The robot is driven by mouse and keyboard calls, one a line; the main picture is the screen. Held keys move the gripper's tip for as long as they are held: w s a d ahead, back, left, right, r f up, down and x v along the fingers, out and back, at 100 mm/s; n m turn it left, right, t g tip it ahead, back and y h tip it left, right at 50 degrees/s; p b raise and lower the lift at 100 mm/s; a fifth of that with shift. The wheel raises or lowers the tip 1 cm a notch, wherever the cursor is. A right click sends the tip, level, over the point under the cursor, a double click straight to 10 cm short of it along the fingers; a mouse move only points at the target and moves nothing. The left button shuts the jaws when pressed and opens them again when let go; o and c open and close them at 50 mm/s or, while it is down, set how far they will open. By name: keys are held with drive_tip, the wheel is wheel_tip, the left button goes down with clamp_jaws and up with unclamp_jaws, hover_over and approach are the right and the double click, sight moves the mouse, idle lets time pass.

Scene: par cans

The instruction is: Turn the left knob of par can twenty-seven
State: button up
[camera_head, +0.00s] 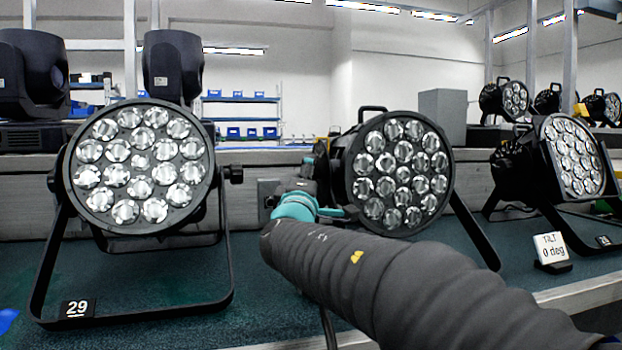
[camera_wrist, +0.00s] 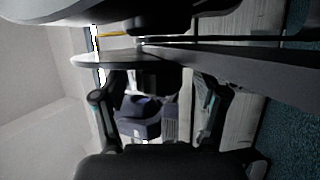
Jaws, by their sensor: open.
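Three large par cans with round lens faces stand on the teal bench in the head view. The left one bears the label 29 (camera_head: 77,308). The middle par can (camera_head: 400,172) stands behind my arm, which hides its lower left side and any number label. I cannot read which can is twenty-seven. My gripper (camera_head: 312,192) is at the middle can's left side, where its left knob is largely hidden. In the wrist view, my gripper (camera_wrist: 160,88) has its two fingers spread apart, with dark parts between and beyond them. I cannot tell whether they touch the knob.
A par can (camera_head: 575,155) stands at right beside a white "TILT 0 deg" sign (camera_head: 550,248). Par can 29 (camera_head: 140,225) has a side knob (camera_head: 234,174) left of my gripper. Dark moving heads (camera_head: 172,65) and shelves with blue bins (camera_head: 250,115) are behind.

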drive_tip(key=v, duration=1.2)
drive_tip(key=shift+f, duration=0.15)
